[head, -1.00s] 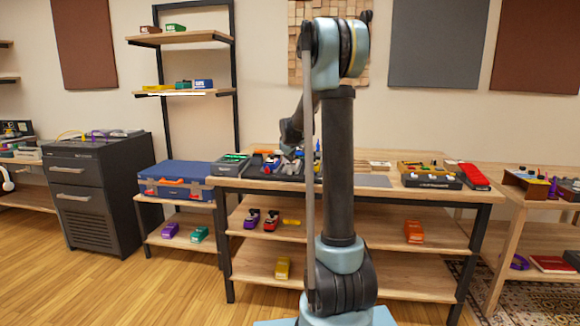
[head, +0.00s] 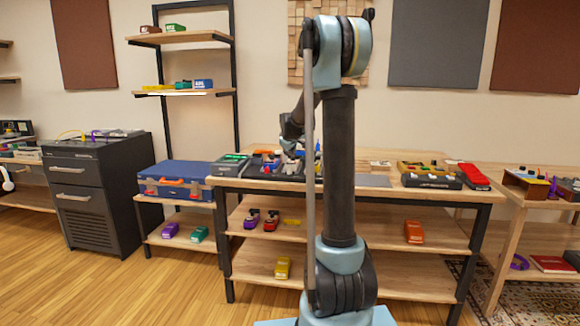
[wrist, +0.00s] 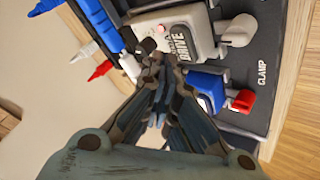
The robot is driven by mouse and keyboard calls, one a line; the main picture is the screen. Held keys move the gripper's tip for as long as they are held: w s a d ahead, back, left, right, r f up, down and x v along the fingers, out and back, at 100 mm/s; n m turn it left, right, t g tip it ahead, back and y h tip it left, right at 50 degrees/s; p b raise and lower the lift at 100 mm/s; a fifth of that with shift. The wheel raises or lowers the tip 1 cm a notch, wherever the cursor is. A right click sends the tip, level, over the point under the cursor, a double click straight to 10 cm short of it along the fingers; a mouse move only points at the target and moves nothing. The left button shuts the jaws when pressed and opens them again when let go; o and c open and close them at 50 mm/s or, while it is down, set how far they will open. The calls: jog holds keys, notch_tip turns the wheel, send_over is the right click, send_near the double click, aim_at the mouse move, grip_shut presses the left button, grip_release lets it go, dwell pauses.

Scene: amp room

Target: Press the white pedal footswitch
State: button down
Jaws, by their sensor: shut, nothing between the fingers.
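The white pedal (wrist: 200,22) lies on a black board (wrist: 262,45) in the wrist view, with a dark plate lettered "DRIVE" (wrist: 181,42) on it. My gripper (wrist: 155,70) is shut and empty. Its fingertips are at the pedal's near left end, beside the dark plate and small dark knobs. I cannot tell whether they touch the pedal, and they hide part of that end. In the head view my gripper (head: 291,148) is over the board on the workbench, partly behind my arm, and the white pedal cannot be made out clearly.
A blue pedal (wrist: 208,88) with a white and red plug is close below the white one. Blue, white and red cable tips crowd the left of the board. The workbench (head: 345,181) also holds a yellow-topped box (head: 425,174) and a red case (head: 473,177).

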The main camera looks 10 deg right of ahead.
jog(key=shift+r, duration=2.45)
jog(key=shift+s, duration=0.4)
jog(key=m+g, duration=0.2)
send_near(289, 163)
jog(key=s+d, duration=0.2)
jog(key=s, duration=0.6)
jog(key=s+f+m+g, duration=0.1)
jog(key=s+f+m, duration=0.15)
jog(key=s, duration=1.25)
jog(key=s+f+m+g, duration=0.1)
jog(key=s+f, duration=0.4)
jog(key=s, duration=0.4)
jog(key=s+f+m+g, duration=0.1)
jog(key=s+f, duration=0.4)
jog(key=s, duration=0.4)
jog(key=s+f+m+g+y, duration=0.1)
jog(key=s+f+g, duration=0.1)
jog(key=s+f, duration=0.4)
jog(key=s, duration=0.3)
jog(key=shift+a, duration=0.2)
jog(key=shift+w+f, duration=0.1)
jog(key=shift+f, duration=0.05)
